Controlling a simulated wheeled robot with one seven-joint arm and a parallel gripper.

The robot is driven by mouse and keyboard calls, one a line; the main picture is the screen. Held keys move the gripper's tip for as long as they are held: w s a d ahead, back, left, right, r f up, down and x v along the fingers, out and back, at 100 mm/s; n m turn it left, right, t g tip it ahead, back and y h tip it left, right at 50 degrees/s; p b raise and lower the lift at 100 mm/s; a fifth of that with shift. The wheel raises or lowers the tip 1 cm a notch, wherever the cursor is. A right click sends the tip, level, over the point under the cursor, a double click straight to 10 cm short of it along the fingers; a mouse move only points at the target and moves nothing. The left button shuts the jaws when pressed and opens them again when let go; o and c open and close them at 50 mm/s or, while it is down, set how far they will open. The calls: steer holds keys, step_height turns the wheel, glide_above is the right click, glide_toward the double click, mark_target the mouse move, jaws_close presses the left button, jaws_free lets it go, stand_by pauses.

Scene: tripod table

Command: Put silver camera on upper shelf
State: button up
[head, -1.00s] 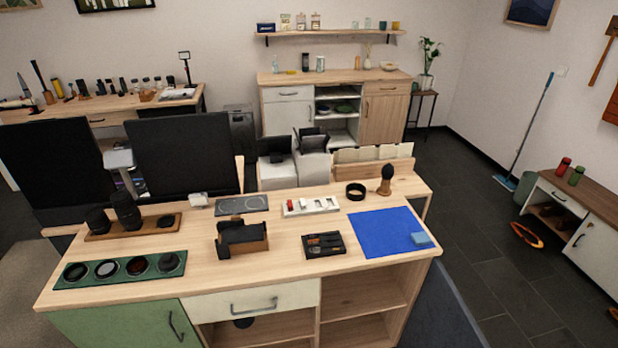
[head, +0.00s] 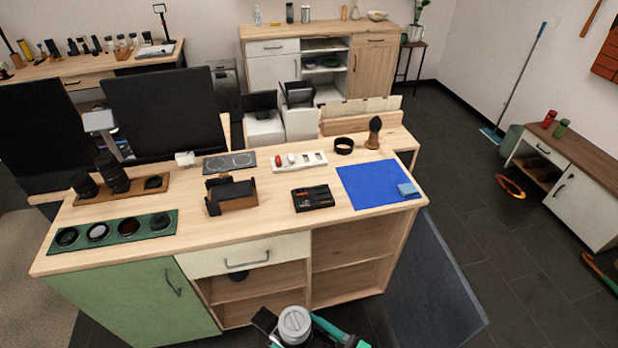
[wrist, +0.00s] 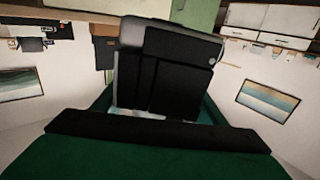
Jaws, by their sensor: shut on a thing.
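My gripper (head: 308,328), with green-teal parts, is low at the bottom edge of the head view, in front of the desk. It is shut on the silver camera (head: 294,323), whose round silver part faces up; a black part shows at its left. In the wrist view the camera (wrist: 165,70) fills the space between the fingers, black with a grey edge.
The desk top (head: 270,215) carries a black camera-like item in a wooden holder (head: 232,195), a black tray (head: 312,198), a blue mat (head: 378,184) and a green lens tray (head: 115,233). A dark grey panel (head: 430,285) stands at the desk's right. Dark floor beyond it is open.

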step_height(320, 180, down, 18)
steer(key=w+d+f+m+t+h, duration=0.1)
steer(key=w+d+m+t+h, duration=0.1)
steer(key=m+t+h, duration=0.6)
steer(key=w+f+m+h, duration=0.1)
steer(key=w+f+h, duration=0.2)
steer(key=w, duration=0.3)
steer(key=w+f+m+h, duration=0.2)
steer(key=w+f+h, duration=0.1)
steer(key=w, duration=0.4)
steer(key=shift+w+d+f+h, duration=0.15)
steer(key=shift+w+f+h, duration=0.1)
steer(key=shift+f+h, duration=0.25)
steer(key=shift+w+f, duration=0.1)
steer(key=shift+w, duration=0.05)
